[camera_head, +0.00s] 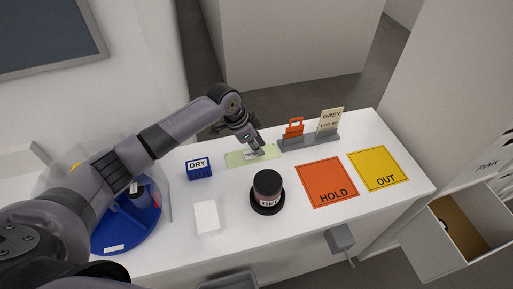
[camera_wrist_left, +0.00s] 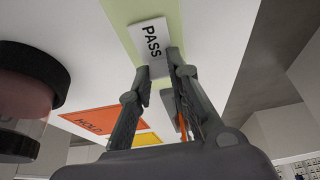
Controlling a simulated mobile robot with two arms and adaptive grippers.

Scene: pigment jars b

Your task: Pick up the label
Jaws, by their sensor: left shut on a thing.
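The label (camera_head: 249,156), a small white card, is at the pale green strip (camera_head: 233,161) towards the back of the white table. In the left wrist view the label (camera_wrist_left: 150,38) reads PASS. My left gripper (camera_head: 259,154) comes down onto it from the left and is shut on its near edge, which lies between the fingertips (camera_wrist_left: 158,66). Whether the card touches the strip or is slightly above it, I cannot tell. My right gripper is not in view.
A dark-lidded jar (camera_head: 268,188) stands in front of the strip. A blue DRY block (camera_head: 199,169) and a white block (camera_head: 207,218) are left. A grey rack (camera_head: 310,141) with tags stands behind right. Orange HOLD (camera_head: 327,180) and yellow OUT (camera_head: 378,165) mats lie right.

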